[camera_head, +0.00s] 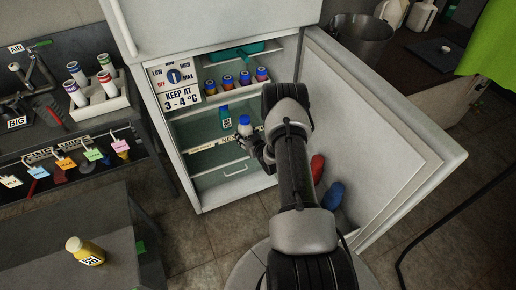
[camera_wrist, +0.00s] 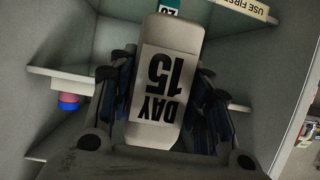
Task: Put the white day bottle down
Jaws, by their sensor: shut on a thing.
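The white day bottle (camera_head: 245,125) has a blue cap and is inside the open fridge, at the middle shelf. My gripper (camera_head: 257,147) reaches in through the open front and holds it. In the wrist view the bottle (camera_wrist: 165,80) fills the middle, with a label reading DAY 15. The fingers of my gripper (camera_wrist: 165,105) are closed on both its sides. Its base is hidden, so I cannot tell whether it touches the shelf.
The fridge shelf (camera_head: 208,147) carries a label strip, partly hidden by my arm. The open fridge door (camera_head: 375,125) is on the right.

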